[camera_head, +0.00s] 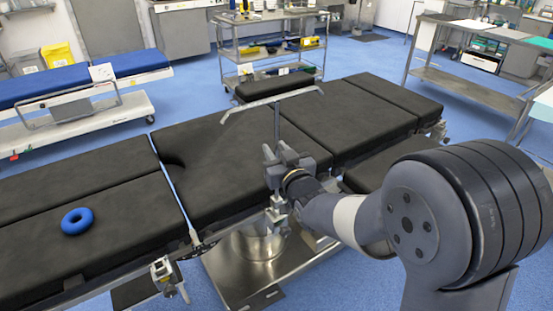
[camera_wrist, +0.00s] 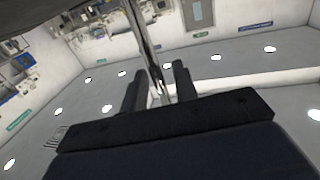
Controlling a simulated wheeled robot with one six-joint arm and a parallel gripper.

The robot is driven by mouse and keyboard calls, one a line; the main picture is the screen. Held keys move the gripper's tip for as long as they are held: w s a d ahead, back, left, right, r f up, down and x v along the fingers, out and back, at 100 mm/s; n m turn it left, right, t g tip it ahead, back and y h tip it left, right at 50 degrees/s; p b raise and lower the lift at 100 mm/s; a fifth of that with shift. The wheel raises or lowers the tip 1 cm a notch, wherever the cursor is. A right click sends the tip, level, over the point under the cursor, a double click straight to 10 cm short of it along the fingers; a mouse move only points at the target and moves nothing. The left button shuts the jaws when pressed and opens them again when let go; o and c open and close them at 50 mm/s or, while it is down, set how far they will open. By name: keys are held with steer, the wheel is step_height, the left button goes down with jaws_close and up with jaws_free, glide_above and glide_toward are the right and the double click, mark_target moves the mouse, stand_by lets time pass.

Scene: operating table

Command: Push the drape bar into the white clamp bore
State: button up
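The drape bar (camera_head: 277,120) is a thin grey metal rod with a long crosspiece on top, standing about upright above the table's near edge. My gripper (camera_head: 283,163) is around its lower rod. In the wrist view the rod (camera_wrist: 147,45) runs between the two fingers of my gripper (camera_wrist: 160,82), which look shut on it. A pale clamp (camera_head: 277,208) sits on the table's side rail just below my gripper. Its bore and the rod's lower end cannot be made out. Another light clamp (camera_head: 165,272) is on the rail farther left.
The black-padded operating table (camera_head: 225,160) lies close under my gripper. A blue ring cushion (camera_head: 77,221) rests on its left part. A steel cart (camera_head: 228,60) stands behind and a steel table (camera_head: 455,80) at right. Blue floor is free between them.

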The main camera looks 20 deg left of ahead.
mark_target(278, 116)
jaws_close()
stand_by(0.5)
step_height(278, 116, up, 10)
steer(key=shift+r+p, duration=0.1)
steer(key=shift+p, duration=0.35)
steer(key=shift+c, duration=2.3)
jaws_free()
jaws_close()
